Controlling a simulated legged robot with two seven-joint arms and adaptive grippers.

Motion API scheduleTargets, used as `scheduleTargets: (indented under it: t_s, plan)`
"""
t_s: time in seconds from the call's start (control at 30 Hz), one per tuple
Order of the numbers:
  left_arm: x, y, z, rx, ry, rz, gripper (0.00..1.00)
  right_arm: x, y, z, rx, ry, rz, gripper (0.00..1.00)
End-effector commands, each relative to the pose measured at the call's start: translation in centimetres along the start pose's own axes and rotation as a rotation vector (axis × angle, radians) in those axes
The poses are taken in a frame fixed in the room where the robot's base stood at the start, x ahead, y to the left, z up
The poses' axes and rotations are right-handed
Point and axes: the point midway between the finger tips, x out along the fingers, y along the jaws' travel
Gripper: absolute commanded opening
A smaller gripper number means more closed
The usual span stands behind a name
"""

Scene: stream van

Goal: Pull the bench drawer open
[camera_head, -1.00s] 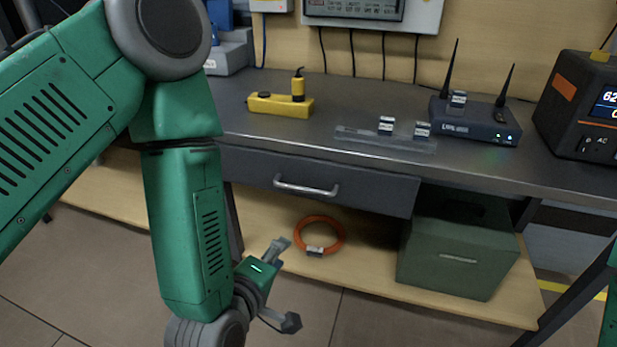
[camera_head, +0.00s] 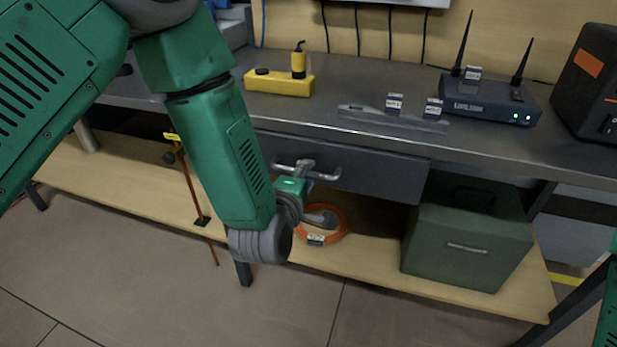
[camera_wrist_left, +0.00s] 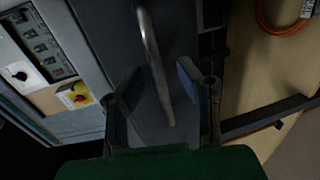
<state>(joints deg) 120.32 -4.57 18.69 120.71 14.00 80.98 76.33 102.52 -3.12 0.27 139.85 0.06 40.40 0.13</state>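The bench drawer (camera_head: 385,175) is a dark grey front under the benchtop, and it looks shut. Its silver bar handle (camera_head: 328,175) runs across the front; in the left wrist view the handle (camera_wrist_left: 153,60) reaches down between the fingers. My left gripper (camera_head: 318,192) is at the handle in the head view. In the left wrist view its two fingers (camera_wrist_left: 158,90) are apart on either side of the bar, with gaps visible, so it is open around the handle. My right gripper is out of view; only a bit of green arm shows at the right edge.
The benchtop (camera_head: 400,145) holds a yellow device (camera_head: 280,83), small labelled blocks on a clear strip, a router (camera_head: 490,100) and a dark orange-marked unit (camera_head: 590,85). On the lower shelf (camera_head: 365,262) are an orange cable coil (camera_head: 342,228) and a green box (camera_head: 465,240).

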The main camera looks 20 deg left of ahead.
Motion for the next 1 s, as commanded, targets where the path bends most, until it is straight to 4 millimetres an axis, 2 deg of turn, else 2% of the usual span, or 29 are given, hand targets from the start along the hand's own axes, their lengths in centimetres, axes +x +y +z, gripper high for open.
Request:
scheduleTargets:
  t_s: [0.13,0.43,0.47,0.53,0.57,1.0]
  plan:
    - [1.14,0.01,0.02,0.000,-0.001,0.001,0.31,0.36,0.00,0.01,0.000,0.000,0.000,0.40]
    - [1.36,0.07,0.02,0.000,-0.001,0.000,0.31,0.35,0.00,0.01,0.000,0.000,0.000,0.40]
    - [1.36,0.07,0.02,0.000,-0.001,0.000,0.27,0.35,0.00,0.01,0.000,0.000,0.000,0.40]
    - [1.35,0.06,0.02,0.000,-0.001,0.000,0.03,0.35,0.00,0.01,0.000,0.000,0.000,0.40]
    - [1.35,0.06,0.02,0.000,-0.001,0.000,0.00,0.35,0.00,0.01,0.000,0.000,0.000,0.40]
    - [1.27,-0.11,0.01,0.000,-0.001,-0.005,0.00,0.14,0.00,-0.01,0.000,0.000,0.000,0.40]
